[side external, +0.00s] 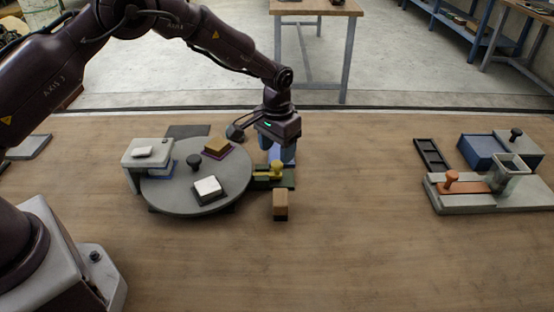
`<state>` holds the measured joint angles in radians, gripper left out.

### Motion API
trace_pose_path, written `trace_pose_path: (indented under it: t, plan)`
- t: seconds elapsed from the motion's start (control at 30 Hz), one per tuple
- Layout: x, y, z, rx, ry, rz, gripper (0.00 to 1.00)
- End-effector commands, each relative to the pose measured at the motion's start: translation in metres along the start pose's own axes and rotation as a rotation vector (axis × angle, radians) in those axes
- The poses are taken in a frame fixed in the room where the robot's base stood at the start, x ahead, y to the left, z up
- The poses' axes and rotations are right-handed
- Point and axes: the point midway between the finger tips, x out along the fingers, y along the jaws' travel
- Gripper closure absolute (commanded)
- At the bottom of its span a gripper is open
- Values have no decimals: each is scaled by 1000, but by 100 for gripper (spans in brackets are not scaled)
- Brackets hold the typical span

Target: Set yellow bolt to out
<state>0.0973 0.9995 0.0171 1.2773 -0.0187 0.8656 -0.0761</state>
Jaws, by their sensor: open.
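The yellow bolt (276,170) is a small piece with an upright knob, at the right edge of the round grey turntable (168,187). It sits on a dark green base (288,182). My gripper (280,158) points down just above and behind the bolt. It is open, with a blue part of it showing below the dark wrist. I cannot tell whether the fingers touch the knob. The far side of the bolt is partly hidden by the gripper.
The turntable carries a black knob (194,162), a white block (207,187) and a yellow block (217,146). A tan block (281,204) stands in front of the bolt. A grey fixture with an orange bolt (452,180) is at right. The table between is clear.

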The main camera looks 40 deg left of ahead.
Motion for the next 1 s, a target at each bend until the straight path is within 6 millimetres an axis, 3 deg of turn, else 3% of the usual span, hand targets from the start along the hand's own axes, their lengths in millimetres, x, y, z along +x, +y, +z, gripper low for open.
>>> trace_pose_path:
  t: [0.1, 0.23, 0.6, 0.63, 0.87, 1.0]
  plan:
    - [20, 0, 0, 0, -2, 0, 43]
    - [33, 0, 0, 0, 0, 0, 43]
    - [39, 0, 0, 0, 1, 0, 43]
    - [39, 0, 0, 0, 1, 0, 45]
    - [39, 0, 0, 0, 1, 0, 98]
    - [39, 1, -1, 1, 1, 0, 100]
